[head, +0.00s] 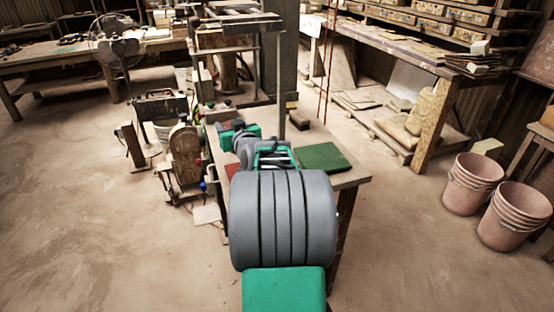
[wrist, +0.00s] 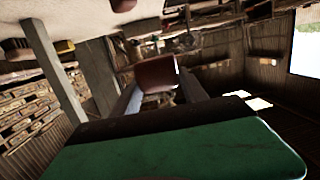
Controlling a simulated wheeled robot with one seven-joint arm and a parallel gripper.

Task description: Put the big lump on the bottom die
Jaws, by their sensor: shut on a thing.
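In the wrist view my gripper (wrist: 158,88) is shut on a reddish-brown lump (wrist: 156,72), which sits between the ends of its two fingers. The green part across the bottom of that view is my own wrist. In the head view my grey and green arm reaches forward over the worktable (head: 345,181). The fingers and the held lump cannot be made out there. The press frame (head: 240,18) stands at the far end of the table, with a grey post in front. I cannot make out the bottom die clearly.
A green mat (head: 322,157) lies on the table, right of my arm. A small dark brown block (head: 298,118) lies behind it. Old machines (head: 185,150) stand left of the table. Stacked buckets (head: 515,212) stand at the right. The floor at left is clear.

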